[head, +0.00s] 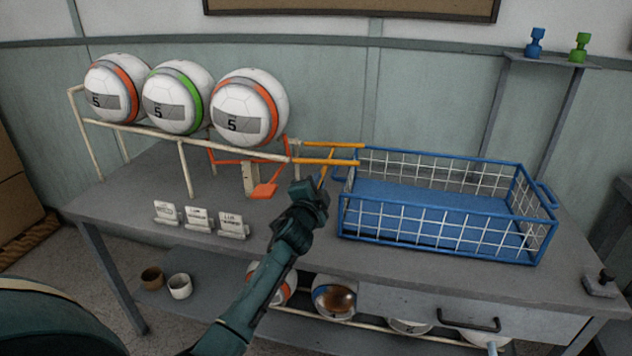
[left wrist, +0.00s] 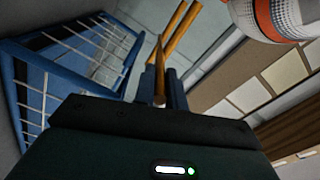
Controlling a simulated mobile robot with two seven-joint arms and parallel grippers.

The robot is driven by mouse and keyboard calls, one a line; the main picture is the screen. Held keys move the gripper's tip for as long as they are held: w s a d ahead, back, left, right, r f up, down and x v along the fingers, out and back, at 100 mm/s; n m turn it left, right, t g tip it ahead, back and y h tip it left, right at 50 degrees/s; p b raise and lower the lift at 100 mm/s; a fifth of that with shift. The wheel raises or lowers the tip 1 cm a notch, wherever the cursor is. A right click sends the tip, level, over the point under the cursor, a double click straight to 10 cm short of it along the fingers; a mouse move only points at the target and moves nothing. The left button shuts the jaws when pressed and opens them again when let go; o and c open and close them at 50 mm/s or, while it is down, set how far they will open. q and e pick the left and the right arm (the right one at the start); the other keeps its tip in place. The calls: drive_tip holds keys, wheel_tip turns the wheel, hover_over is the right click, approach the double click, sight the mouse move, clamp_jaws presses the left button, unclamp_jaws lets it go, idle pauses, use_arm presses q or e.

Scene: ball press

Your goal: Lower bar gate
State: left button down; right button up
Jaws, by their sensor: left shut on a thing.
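The orange-yellow bar gate (head: 326,161) sits at the right end of the ball rack. Its two rails reach toward the blue basket, and a short slanted bar (head: 323,173) hangs down toward my left gripper. My left gripper (head: 317,188) is shut on that slanted bar. In the left wrist view the bar (left wrist: 159,65) stands between the fingertips (left wrist: 165,88), with the rails (left wrist: 176,35) beyond it. The fingers hide the bar's lower end. My right gripper is not in view.
Three white balls (head: 179,97) with orange or green bands rest on the cream rack (head: 150,128). A red-orange pedal (head: 263,190) is left of my gripper. The empty blue wire basket (head: 440,240) stands right of it. Small white cards (head: 198,219) stand on the table in front of the rack.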

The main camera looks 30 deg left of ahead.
use_arm(q)
drive_tip(key=shift+f+m, duration=0.65)
drive_tip(key=shift+m, duration=0.15)
drive_tip(key=shift+b, duration=0.3)
drive_tip(key=c, duration=1.5)
unclamp_jaws()
drive_tip(key=shift+o, duration=0.2)
drive_tip(key=shift+s, duration=0.1)
drive_tip(key=p+v, duration=0.1)
drive_tip(key=v, duration=1.2)
drive_tip(key=shift+a, duration=0.15)
